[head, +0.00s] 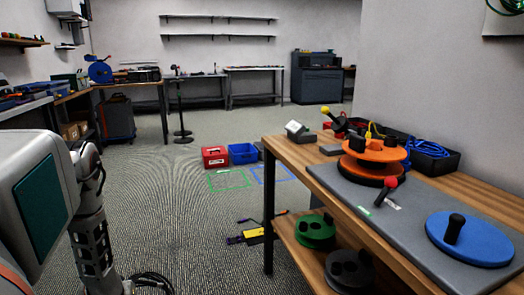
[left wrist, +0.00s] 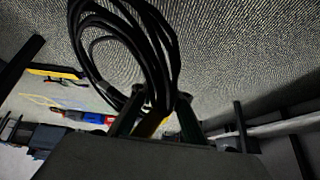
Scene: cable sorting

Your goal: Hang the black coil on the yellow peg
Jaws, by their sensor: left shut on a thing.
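The black coil (left wrist: 163,30) fills the upper middle of the left wrist view, its loops standing up beyond my fingers. My left gripper (left wrist: 160,100) is shut on the lower part of its bundle. In the head view the black coil (head: 153,279) shows only as a few loops at the bottom edge, beside the end of my left arm; the gripper itself is mostly cut off there. I cannot make out a yellow peg for certain in either view. My right gripper is in neither view.
A wooden workbench (head: 288,150) stands on the right, with an orange reel (head: 375,150), a blue disc (head: 470,238) and a black bin (head: 430,160). A green cable (head: 507,6) hangs on the wall, top right. Red (head: 215,156) and blue (head: 243,153) boxes sit on open floor.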

